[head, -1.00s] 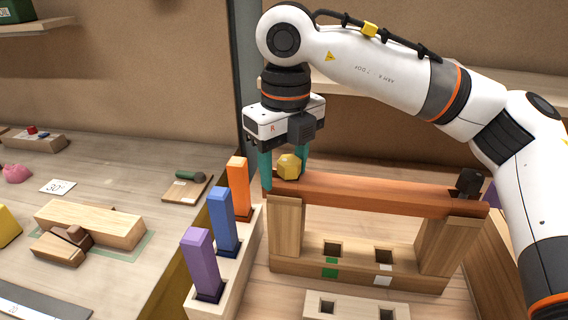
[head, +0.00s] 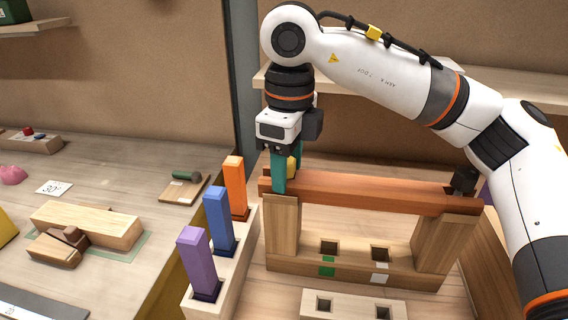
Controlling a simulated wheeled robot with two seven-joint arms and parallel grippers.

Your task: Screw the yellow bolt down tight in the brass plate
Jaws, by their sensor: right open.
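The yellow bolt (head: 292,166) stands at the left end of a reddish-brown bar (head: 375,191). It is mostly hidden behind a teal finger of my right gripper (head: 286,168). The gripper points down over that end with its fingers on the near and far sides of the bolt. The jaws are open; the far finger is mostly hidden. I cannot make out a separate brass plate under the bolt. My left gripper is not in view.
The bar rests on two wooden posts above a wooden base (head: 350,271) with square holes. A black bolt (head: 465,180) stands at the bar's right end. Purple (head: 197,261), blue (head: 218,219) and orange (head: 236,187) pegs stand in a rack at left.

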